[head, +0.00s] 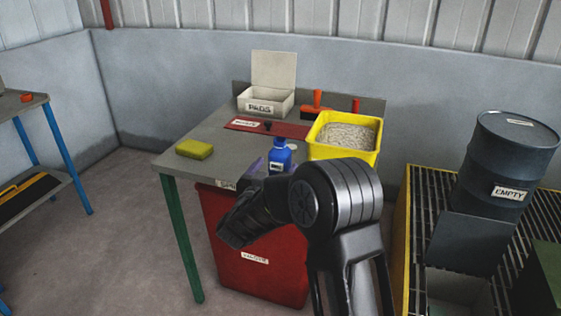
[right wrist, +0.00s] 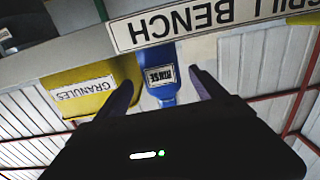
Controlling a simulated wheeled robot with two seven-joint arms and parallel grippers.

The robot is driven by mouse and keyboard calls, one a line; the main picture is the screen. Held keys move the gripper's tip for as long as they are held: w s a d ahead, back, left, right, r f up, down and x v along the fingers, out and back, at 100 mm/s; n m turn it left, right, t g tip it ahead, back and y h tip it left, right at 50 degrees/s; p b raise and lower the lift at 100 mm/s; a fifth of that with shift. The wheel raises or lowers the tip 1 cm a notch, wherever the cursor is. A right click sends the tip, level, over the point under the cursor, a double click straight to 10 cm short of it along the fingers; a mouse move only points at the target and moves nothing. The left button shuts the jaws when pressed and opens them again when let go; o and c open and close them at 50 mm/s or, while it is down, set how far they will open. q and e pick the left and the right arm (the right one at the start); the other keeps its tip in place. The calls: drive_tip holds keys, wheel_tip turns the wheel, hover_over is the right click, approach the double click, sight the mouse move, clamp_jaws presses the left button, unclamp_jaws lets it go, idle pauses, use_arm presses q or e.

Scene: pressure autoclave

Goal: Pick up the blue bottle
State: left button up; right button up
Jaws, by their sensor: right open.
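The blue bottle (head: 280,158) stands upright near the front edge of the bench (head: 220,135), left of the yellow granules tub. It bears a white label. In the right wrist view, which is upside down, the blue bottle (right wrist: 160,90) with its "RINSE" label shows between the two spread dark fingers of my right gripper (right wrist: 160,82). The right gripper is open and empty, at the front of the bench, close to the bottle. I cannot tell how far its fingertips reach along the bottle. My arm hides part of the bottle's base in the head view. My left gripper is out of view.
The yellow tub of granules (head: 313,146) stands close right of the bottle. A yellow sponge (head: 194,149), a red mat (head: 240,124) and a pads box (head: 281,103) are on the bench. A red bin (head: 225,255) stands below. A drum (head: 512,150) is at right.

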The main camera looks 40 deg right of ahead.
sight(283, 154)
drive_tip(key=shift+x, duration=1.35)
drive_tip(key=shift+x, duration=2.65)
drive_tip(key=shift+a+f, duration=0.1)
drive_tip(key=shift+f, duration=0.05)
drive_tip(key=c, duration=1.6)
drive_tip(key=shift+o, duration=0.2)
wheel_tip(283, 154, up, 10)
drive_tip(key=shift+r+p, duration=0.1)
drive_tip(key=shift+p, duration=0.65)
